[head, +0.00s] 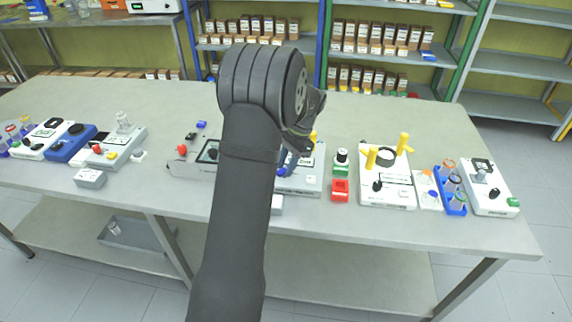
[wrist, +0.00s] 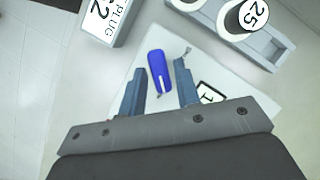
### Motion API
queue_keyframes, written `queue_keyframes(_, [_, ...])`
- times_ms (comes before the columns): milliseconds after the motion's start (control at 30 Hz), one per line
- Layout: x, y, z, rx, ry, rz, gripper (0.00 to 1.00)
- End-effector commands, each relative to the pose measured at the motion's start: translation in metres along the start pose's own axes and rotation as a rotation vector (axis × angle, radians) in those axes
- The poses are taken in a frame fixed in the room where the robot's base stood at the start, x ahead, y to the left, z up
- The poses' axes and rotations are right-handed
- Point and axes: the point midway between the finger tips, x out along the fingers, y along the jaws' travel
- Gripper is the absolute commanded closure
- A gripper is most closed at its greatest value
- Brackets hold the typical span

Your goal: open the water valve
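A blue elongated handle (wrist: 158,62) with a white stripe lies on a pale panel (wrist: 215,65) in the wrist view; I take it to be the water valve. My gripper (wrist: 159,72) is open, and its two fingers appear on either side of the handle. I cannot tell how far above it they are or whether they touch it. In the head view my arm hides most of this spot. Part of a light-coloured unit (head: 310,186) shows just right of my arm, and the fingers cannot be made out clearly there.
A box marked "PLUG 2" (wrist: 104,22) and a grey block with a round "25" piece (wrist: 253,14) are close by. A red block (head: 340,190) and a white unit with yellow handles (head: 386,197) stand to the right. The table front (head: 400,228) is clear.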

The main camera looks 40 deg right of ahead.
Motion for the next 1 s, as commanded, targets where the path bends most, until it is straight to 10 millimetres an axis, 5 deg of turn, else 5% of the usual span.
queue_keyframes(467, [-0.010,0.000,0.000,-0.001,-0.002,0.001,0.60])
queue_keyframes(1000, [-0.133,0.000,-0.001,0.000,0.001,-0.001,0.60])
